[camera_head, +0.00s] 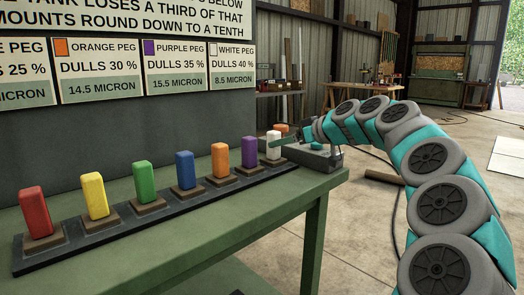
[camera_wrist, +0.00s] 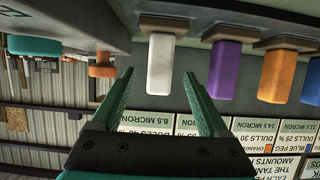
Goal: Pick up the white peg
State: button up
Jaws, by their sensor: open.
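The white peg (camera_head: 273,152) stands upright at the right end of a row of coloured pegs on a dark rail (camera_head: 120,219). In the wrist view, which is upside down, the white peg (camera_wrist: 160,65) shows between the two fingertips of my gripper (camera_wrist: 158,73). The fingers are open with a gap on each side of the peg, and it is not held. In the head view, a teal finger of my gripper (camera_head: 284,141) crosses in front of the peg's upper part. How deep the peg sits between the fingers is hard to tell.
The purple peg (camera_head: 249,152) stands close beside the white one, then the orange peg (camera_head: 220,160) and several others. The rail lies on a green bench (camera_head: 235,205). A grey metal block (camera_head: 318,157) sits at the bench's right end. A panel with peg labels rises behind.

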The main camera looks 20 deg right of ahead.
aim_at(267, 146)
jog(key=shift+r+x, duration=0.2)
jog(key=shift+x, duration=0.95)
jog(key=shift+f+p+x, duration=0.2)
jog(key=shift+p+x, duration=0.35)
jog(key=shift+x, duration=2.5)
jog(key=shift+s+d, duration=0.1)
jog(key=shift+s, duration=0.05)
grip_shut()
